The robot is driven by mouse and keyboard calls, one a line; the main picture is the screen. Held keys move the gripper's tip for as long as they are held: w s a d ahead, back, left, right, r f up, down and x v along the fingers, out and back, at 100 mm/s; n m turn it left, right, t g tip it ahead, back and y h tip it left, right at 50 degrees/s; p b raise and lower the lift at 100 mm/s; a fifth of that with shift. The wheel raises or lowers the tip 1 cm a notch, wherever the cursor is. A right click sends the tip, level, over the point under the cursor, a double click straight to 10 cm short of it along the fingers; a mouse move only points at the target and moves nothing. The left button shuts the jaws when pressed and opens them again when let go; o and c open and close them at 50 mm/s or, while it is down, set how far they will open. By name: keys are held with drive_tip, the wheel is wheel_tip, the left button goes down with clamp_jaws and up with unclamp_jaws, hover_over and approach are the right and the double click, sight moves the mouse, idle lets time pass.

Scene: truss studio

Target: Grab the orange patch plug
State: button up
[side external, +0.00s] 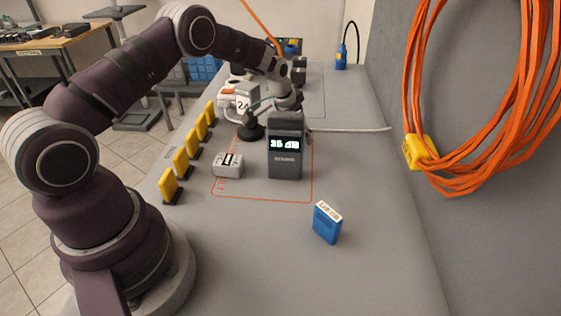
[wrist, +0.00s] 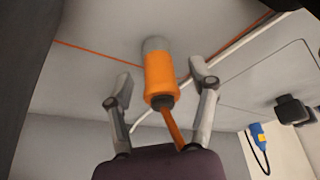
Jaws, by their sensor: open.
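The orange patch plug (wrist: 160,78) shows in the wrist view as an orange cylinder with a grey end and a dark collar, an orange cable running from it. My gripper (wrist: 161,74) is open, with one finger on each side of the plug. Gaps show between the fingers and the plug, so it is not held. In the side external view my gripper (side external: 288,102) is low over the bench, behind a dark meter with a lit display (side external: 286,145). The plug itself cannot be made out there.
A white box (side external: 228,165), a blue block (side external: 327,222) and a row of yellow pieces (side external: 180,162) stand on the bench (side external: 250,250). A coiled orange cable (side external: 480,90) hangs on the right wall. The front of the bench is mostly clear.

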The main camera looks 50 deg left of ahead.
drive_tip(key=shift+c, duration=0.2)
clamp_jaws()
